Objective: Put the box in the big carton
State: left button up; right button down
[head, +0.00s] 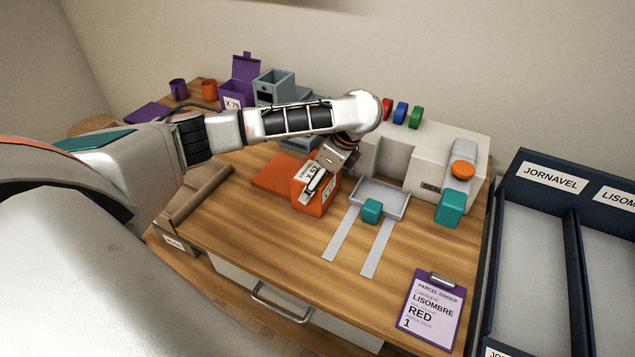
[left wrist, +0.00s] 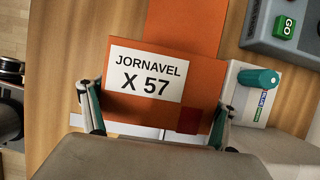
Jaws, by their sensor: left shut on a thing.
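An orange box (head: 316,190) with a white label stands at the middle of the wooden table. In the left wrist view the label on the box (left wrist: 192,72) reads JORNAVEL X 57. My left gripper (head: 318,182) is shut on the box, with one finger at each side in the left wrist view (left wrist: 153,118). Whether the box touches the table is hard to tell. A brown carton with open flaps (head: 205,192) is at the table's left edge, partly hidden by my left arm; its inside is hidden. My right gripper is out of view.
A flat orange piece (head: 275,172) lies left of the box. The grey sealing machine (head: 432,165), with its tray (head: 395,198), is to the right. A purple clipboard (head: 432,308) reads LISOMBRE, RED, 1. Dark-blue bins (head: 540,240) stand far right.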

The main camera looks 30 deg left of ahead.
pick_arm(q)
jog(key=o, duration=1.7)
jog(key=shift+f, duration=0.1)
